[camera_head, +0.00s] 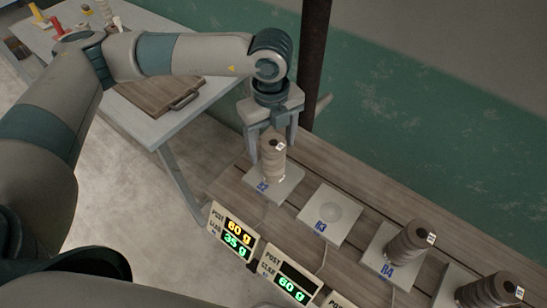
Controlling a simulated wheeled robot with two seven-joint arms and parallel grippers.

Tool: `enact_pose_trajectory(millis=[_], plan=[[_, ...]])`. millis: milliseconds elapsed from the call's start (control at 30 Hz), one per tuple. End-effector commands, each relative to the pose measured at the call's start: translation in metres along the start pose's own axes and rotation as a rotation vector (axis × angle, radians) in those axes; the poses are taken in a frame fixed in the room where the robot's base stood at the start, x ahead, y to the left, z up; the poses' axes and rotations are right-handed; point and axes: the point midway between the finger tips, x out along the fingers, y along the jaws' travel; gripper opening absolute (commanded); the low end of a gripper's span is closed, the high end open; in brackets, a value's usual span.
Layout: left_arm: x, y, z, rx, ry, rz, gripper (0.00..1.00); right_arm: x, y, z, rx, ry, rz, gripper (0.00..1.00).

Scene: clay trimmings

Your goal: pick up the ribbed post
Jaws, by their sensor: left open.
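A brown ribbed post (271,160) stands upright on a pale plate (288,186) at the left end of the wooden bench. My left gripper (272,137) points down over it and is open. Its fingers show to the left and right of the post's top; I cannot tell whether they touch it. Two similar ribbed posts stand to the right, one on the plate marked #4 (410,241) and one at the lower right (490,291). My right gripper is not in view.
The plate marked #3 (343,212) holds no post. Small displays (233,231) line the bench's front edge, with another lit one (289,275) beside it. A dark pole (314,60) rises behind the gripper. A grey table (145,128) holds a wooden board (165,98).

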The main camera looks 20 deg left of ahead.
Motion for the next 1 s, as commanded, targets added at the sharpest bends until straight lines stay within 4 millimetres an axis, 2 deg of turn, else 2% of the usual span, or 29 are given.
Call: enact_pose_trajectory(millis=[300, 500, 1000], plan=[[0.025, -0.003, -0.003, 0.001, 0.0, 0.004, 0.68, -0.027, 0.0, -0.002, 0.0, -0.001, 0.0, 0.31], [0.046, -0.004, -0.002, 0.0, 0.001, 0.001, 0.68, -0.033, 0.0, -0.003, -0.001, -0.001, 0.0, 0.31], [0.049, -0.004, -0.002, 0.0, -0.001, 0.0, 0.68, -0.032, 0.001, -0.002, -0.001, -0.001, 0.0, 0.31]])
